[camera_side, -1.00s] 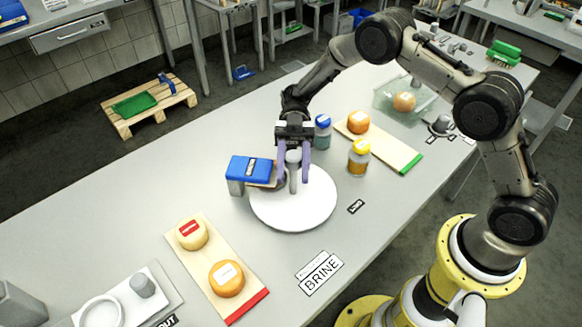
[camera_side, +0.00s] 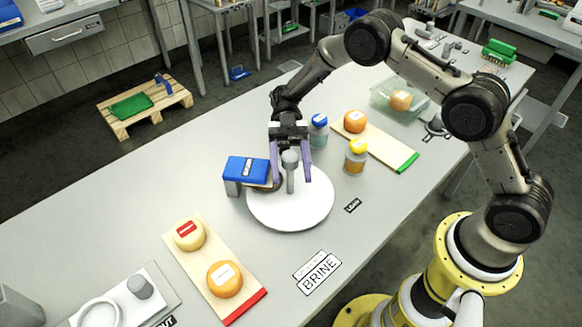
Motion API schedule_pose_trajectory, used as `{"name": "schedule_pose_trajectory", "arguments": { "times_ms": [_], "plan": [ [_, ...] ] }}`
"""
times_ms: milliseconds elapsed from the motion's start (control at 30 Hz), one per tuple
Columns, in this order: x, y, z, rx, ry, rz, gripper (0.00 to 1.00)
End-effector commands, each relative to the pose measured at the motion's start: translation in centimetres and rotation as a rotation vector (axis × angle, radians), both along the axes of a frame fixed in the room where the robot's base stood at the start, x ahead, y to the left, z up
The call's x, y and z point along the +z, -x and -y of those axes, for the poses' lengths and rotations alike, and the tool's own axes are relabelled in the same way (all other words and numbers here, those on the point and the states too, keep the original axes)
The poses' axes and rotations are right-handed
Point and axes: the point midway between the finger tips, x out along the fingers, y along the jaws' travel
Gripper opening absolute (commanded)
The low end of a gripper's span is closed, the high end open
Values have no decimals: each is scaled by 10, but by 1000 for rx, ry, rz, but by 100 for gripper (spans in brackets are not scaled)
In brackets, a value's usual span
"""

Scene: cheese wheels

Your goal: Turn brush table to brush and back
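The brush table is a white round turntable (camera_side: 305,212) with an upright grey knob (camera_side: 290,160) on it. My gripper (camera_side: 291,180) points down over it, with purple fingers on either side of the knob. The fingers are open, with gaps showing between them and the knob. A blue-topped brush block (camera_side: 246,169) stands at the table's left edge. A brownish rounded thing, likely a cheese wheel, sits against the brush, partly hidden by it and by a finger.
Blue-capped (camera_side: 318,131) and yellow-capped (camera_side: 356,156) jars stand right of the turntable. A green-ended board (camera_side: 385,147) holds one wheel; a red-ended board (camera_side: 240,306) at front left holds two. A clear tub (camera_side: 412,112) holds another. A BRINE label (camera_side: 318,272) lies in front.

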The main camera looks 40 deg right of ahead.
Motion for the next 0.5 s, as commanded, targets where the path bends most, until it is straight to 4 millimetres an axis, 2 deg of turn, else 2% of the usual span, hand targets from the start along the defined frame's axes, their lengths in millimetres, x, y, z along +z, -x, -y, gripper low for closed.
{"name": "schedule_pose_trajectory", "arguments": {
  "times_ms": [67, 500],
  "plan": [
    [0, 0, 0, 0, 1, 1, 72],
    [0, 0, 0, -4, 1, 2, 72]
  ]
}}
